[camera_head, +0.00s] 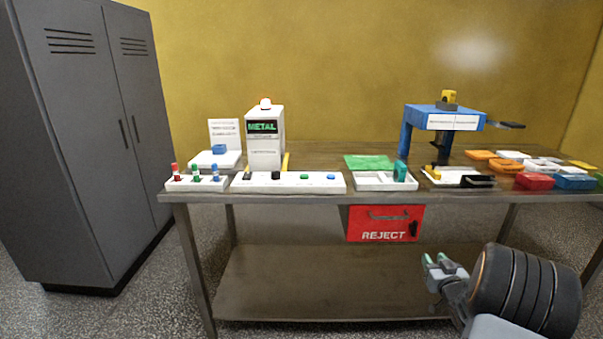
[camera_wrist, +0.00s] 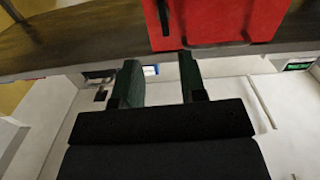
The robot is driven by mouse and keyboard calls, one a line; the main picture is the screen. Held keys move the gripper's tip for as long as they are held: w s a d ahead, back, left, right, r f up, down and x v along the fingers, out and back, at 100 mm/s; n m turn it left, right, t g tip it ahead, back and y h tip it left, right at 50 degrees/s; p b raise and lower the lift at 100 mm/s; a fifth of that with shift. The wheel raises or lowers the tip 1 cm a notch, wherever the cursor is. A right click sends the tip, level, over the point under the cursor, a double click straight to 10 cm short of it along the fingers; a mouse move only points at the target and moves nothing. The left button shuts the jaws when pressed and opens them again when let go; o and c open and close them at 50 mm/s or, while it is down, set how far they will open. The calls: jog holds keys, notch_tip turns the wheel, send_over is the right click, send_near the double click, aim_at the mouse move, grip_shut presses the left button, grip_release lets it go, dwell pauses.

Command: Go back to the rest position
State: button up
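My gripper (camera_head: 440,262) is in front of the table's front edge, below the tabletop and to the right of the red REJECT box (camera_head: 384,224). In the wrist view, the two green-padded fingers of my gripper (camera_wrist: 160,78) stand apart with nothing between them. A red block-like shape, probably the REJECT box (camera_wrist: 220,20), shows beyond the fingertips. My gripper touches nothing that I can see.
The table (camera_head: 300,200) carries a metal-detector unit (camera_head: 264,145), a white button panel (camera_head: 290,183), a blue press (camera_head: 440,118) and several coloured trays at right. A grey locker (camera_head: 85,140) stands at left. Floor shows in front.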

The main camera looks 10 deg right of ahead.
jog(key=s+d+f+m+g+h, duration=0.2)
jog(key=s+d+f+g, duration=0.15)
jog(key=f+g, duration=0.3)
jog(key=s+a+r+m+g+p, duration=0.1)
jog(key=s+a+r+g+p, duration=0.1)
jog(key=s+a+g+p, duration=0.25)
jog(key=s+a+r+n+g+y+p, duration=0.1)
jog(key=s+a+r+p, duration=0.3)
jog(key=a+r, duration=0.5)
jog(key=s+a+r+n+g+y+p, duration=0.1)
jog(key=s+a+r+n+y+p, duration=0.1)
jog(key=s+a+r+p, duration=0.2)
jog(key=s+a+r+n+y+p, duration=0.1)
jog(key=s+a+r+p, duration=0.4)
jog(key=a+r+p, duration=0.4)
jog(key=a+r, duration=0.7)
jog(key=r, duration=0.2)
jog(key=shift+g+y, duration=0.4)
jog(key=shift+r, duration=0.1)
jog(key=shift+c, duration=0.2)
